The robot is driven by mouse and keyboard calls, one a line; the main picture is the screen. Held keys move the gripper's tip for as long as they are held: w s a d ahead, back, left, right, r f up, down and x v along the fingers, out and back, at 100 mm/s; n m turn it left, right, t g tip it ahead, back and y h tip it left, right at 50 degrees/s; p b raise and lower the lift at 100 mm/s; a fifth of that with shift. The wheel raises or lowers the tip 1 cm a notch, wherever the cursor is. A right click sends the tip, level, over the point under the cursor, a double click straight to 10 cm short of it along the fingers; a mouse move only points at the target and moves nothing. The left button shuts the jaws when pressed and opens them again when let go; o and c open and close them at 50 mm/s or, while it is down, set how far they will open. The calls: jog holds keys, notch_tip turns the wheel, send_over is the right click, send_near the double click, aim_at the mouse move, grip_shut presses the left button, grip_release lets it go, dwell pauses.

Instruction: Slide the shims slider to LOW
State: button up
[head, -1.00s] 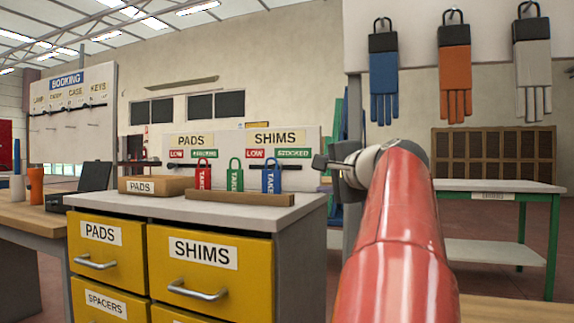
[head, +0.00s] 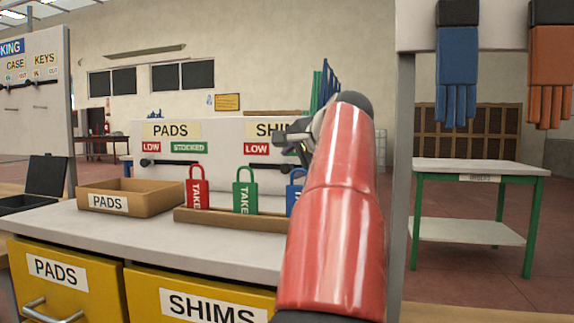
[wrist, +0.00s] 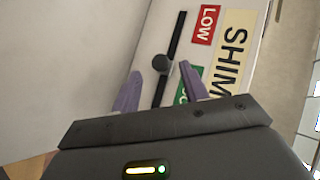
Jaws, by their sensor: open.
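The shims slider is a dark round knob (wrist: 162,64) on a black track (wrist: 175,35) in the wrist view. The knob shows along the middle part of the track, between the red LOW label (wrist: 206,24) and the green label (wrist: 184,84), which is partly hidden by a finger. My gripper (wrist: 160,69) is open, with its purple fingers on either side of the knob in the picture. I cannot tell whether the fingertips reach around it.
The pads slider (head: 146,162) is left on the same panel. Red (head: 197,190) and green (head: 245,192) padlock-shaped TAKE tags and a partly hidden blue one stand in a wooden rail (head: 225,219) below. A PADS box (head: 125,200) sits left on the cabinet top.

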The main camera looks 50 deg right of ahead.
aim_at(287, 168)
jog(key=shift+x, duration=1.45)
grip_shut()
